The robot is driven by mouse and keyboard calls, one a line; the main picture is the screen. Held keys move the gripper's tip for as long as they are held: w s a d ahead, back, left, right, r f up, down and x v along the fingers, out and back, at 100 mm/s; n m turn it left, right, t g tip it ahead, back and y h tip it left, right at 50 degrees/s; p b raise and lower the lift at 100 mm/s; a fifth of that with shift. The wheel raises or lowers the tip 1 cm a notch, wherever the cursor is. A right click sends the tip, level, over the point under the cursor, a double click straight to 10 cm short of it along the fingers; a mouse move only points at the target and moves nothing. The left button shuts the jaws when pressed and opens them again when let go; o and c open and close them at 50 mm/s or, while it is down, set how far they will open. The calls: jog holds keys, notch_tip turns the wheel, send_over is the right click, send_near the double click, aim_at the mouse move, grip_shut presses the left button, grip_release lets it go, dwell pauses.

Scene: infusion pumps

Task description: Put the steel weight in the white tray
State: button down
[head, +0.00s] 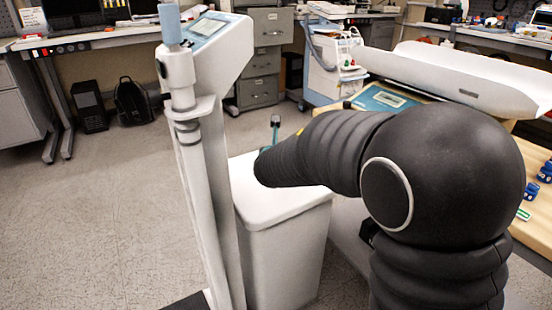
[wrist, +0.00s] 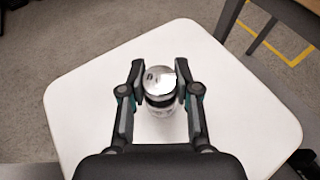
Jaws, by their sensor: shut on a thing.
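The steel weight (wrist: 161,84) is a small shiny cylinder, seen from above in the wrist view. My gripper (wrist: 158,72) is shut on it, with one finger on each side. Both are over the white top of a stand (wrist: 95,95); I cannot tell whether the weight touches that top. In the head view my arm hides the weight and most of my gripper. The long white tray (head: 465,75) with raised, curved sides is at the upper right of the head view, behind my arm, and it looks empty where visible.
The white stand (head: 285,240) is boxy with rounded corners. A tall white column with a display (head: 207,27) rises left of it. A wooden table (head: 535,225) with blue items (head: 530,190) is at the right. Open floor (head: 90,210) lies to the left.

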jog(key=shift+f, duration=0.75)
jog(key=shift+f+b, duration=0.2)
jog(key=shift+b, duration=0.1)
jog(key=c, duration=0.8)
grip_release()
jog(key=shift+c, duration=0.2)
